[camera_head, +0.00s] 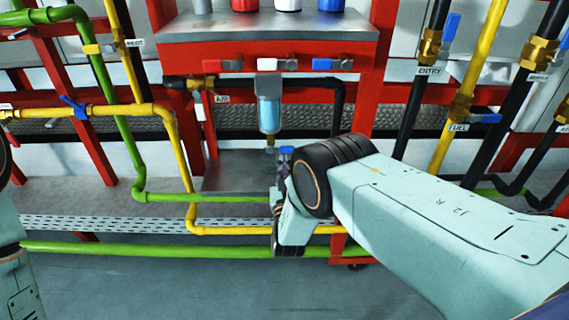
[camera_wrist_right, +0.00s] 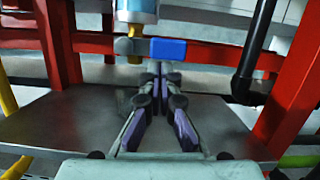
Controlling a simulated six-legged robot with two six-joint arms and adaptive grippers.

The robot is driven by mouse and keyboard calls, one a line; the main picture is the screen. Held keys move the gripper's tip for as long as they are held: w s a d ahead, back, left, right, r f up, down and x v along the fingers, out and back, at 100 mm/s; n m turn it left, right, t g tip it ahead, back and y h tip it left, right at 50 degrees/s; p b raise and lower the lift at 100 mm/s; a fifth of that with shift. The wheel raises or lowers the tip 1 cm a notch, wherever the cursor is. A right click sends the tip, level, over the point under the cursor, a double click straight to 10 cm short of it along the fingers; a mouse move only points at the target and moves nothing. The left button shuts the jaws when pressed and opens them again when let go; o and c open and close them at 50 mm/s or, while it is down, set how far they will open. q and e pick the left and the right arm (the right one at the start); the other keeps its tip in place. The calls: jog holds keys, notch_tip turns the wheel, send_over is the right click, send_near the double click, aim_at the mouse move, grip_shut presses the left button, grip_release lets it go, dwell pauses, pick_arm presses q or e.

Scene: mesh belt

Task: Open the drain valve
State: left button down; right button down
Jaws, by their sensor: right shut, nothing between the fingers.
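The drain valve sits under the clear blue filter bowl (camera_head: 269,112). Its blue handle (camera_head: 286,150) shows in the head view just above my right wrist. In the right wrist view the blue handle (camera_wrist_right: 168,49) points to the right from the brass outlet (camera_wrist_right: 130,46) below the bowl. My right gripper (camera_wrist_right: 158,70) is shut and empty, its fingertips close below the handle; I cannot tell whether they touch it. In the head view my right arm hides most of the gripper. Only parts of my left arm show at the left edge; its gripper is out of view.
A red frame (camera_head: 370,110) surrounds the filter, with a metal shelf (camera_head: 235,172) beneath. A black pipe (camera_head: 338,108) runs down right of the bowl. A yellow pipe (camera_head: 183,160) and green pipe (camera_head: 112,80) stand to the left. The floor in front is clear.

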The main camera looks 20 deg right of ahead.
aim_at(288, 148)
jog(key=shift+d+r+n+y, duration=0.2)
jog(key=shift+n+y, duration=0.2)
jog(key=shift+n, duration=0.6)
jog(key=n+p, duration=0.1)
jog(key=n, duration=0.1)
jog(key=r+n+y+p, duration=0.1)
jog(key=n, duration=0.1)
jog(key=r+n+p, duration=0.1)
jog(key=n, duration=0.1)
jog(key=shift+s+d+r+y, duration=0.1)
jog(key=shift+d+r+y, duration=0.05)
jog(key=shift+d+y, duration=0.2)
jog(key=shift+r+n+y+p, duration=0.25)
jog(key=shift+r+n+p, duration=0.15)
jog(key=shift+p, duration=0.4)
jog(key=shift+r+n, duration=0.15)
jog(key=shift+n, duration=0.25)
jog(key=r+n+p, duration=0.1)
jog(key=n, duration=0.1)
jog(key=n+g+y+p, duration=0.1)
jog(key=n, duration=0.2)
jog(key=a+r+n+p, duration=0.1)
jog(key=n+p, duration=0.1)
jog(key=n, duration=0.1)
jog(key=shift+a+r+y, duration=0.1)
jog(key=shift+r+y, duration=0.2)
jog(key=shift+y, duration=0.1)
jog(key=shift+f, duration=0.15)
